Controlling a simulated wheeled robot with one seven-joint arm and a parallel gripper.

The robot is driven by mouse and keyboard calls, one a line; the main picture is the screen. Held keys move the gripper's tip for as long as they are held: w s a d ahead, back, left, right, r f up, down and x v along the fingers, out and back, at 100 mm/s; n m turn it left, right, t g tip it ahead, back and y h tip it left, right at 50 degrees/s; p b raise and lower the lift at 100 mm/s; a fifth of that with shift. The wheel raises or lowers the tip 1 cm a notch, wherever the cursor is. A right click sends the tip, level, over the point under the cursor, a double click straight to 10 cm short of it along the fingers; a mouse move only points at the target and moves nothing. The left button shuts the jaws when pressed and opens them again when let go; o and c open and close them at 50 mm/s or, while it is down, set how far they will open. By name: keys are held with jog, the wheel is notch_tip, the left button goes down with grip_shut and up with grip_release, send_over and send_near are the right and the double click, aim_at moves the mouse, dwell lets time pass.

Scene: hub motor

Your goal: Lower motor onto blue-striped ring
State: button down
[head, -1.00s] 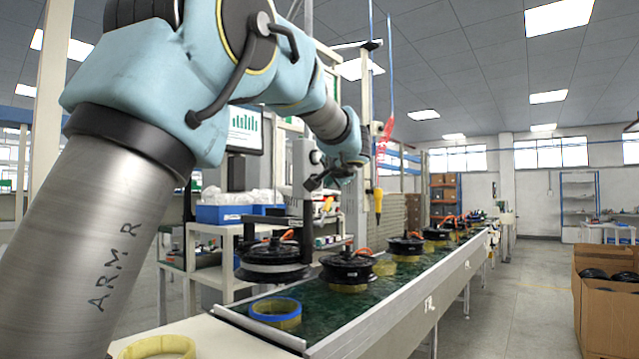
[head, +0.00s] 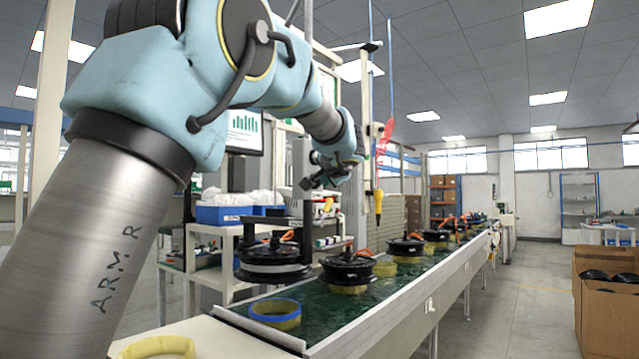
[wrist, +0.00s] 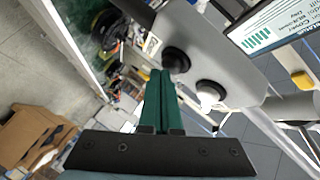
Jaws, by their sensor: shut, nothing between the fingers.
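The black hub motor (head: 275,270) with a grey rim hangs from a dark bracket (head: 307,234) in the head view. It appears above the blue-striped ring (head: 274,314), with a visible gap between them. The ring is yellow with a blue top band and lies on the near end of the green conveyor. My gripper (head: 312,184) is higher up, apart from the motor. In the wrist view its green fingers (wrist: 160,75) are together and empty. They point toward a grey panel (wrist: 225,60) with a black button (wrist: 175,60) and a white button (wrist: 209,94). Contact with the black button is unclear.
Another motor (head: 347,269) sits on a yellow ring farther along the conveyor (head: 400,310), with more motors behind. A plain yellow ring (head: 155,347) lies at the near left. Blue bins (head: 225,214) stand on a bench behind. Cardboard boxes (head: 605,300) stand right of the open aisle.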

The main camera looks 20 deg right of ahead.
jog(key=shift+w+a, duration=0.25)
jog(key=shift+w, duration=0.1)
dwell(1.7)
jog(key=shift+s, duration=0.1)
dwell(1.8)
jog(key=shift+s+d+b, duration=0.55)
jog(key=shift+s+b, duration=0.05)
jog(key=shift+s, duration=0.2)
jog(key=s+d+b, duration=0.1)
jog(key=s, duration=0.1)
jog(key=s+d+b, duration=0.1)
jog(key=s, duration=0.1)
jog(key=shift+s+d, duration=0.2)
dwell(0.7)
